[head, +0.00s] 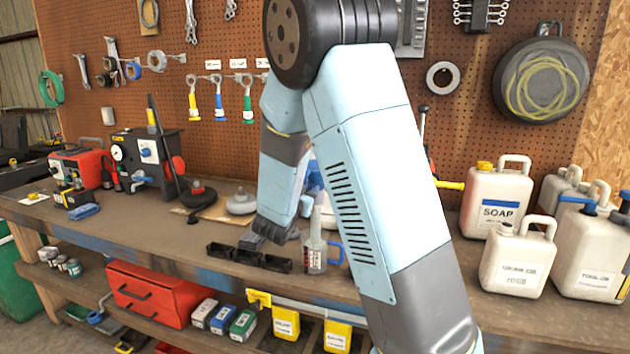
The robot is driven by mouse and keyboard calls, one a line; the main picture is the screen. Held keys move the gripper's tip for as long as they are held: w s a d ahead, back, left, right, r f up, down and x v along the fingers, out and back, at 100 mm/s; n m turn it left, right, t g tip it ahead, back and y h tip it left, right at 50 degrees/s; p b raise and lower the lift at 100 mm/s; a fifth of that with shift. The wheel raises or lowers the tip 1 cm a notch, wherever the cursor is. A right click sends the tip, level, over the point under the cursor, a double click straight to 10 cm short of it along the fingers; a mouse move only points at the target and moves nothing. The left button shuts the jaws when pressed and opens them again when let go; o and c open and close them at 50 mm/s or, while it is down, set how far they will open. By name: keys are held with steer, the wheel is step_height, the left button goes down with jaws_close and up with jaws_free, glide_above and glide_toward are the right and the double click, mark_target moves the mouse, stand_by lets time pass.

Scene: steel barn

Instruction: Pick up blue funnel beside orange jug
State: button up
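My gripper (268,232) is at the end of my bent arm, pointing down low over the workbench, just behind a row of small black bins. Its fingers are too small and dark to tell open from shut, and I see nothing clearly held. I cannot make out a blue funnel for certain. I see no orange jug; my arm covers the middle right of the bench. A clear measuring jug (315,254) with a blue handle stands right of my gripper.
The black bins (247,258) sit at the bench's front edge. White jugs, one marked SOAP (497,203), stand at the right. A black machine (150,160) and a red box (80,164) stand at the left. Bare bench (130,222) lies front left.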

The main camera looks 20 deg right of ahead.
jaws_close()
steer(key=shift+r, duration=0.1)
stand_by(0.4)
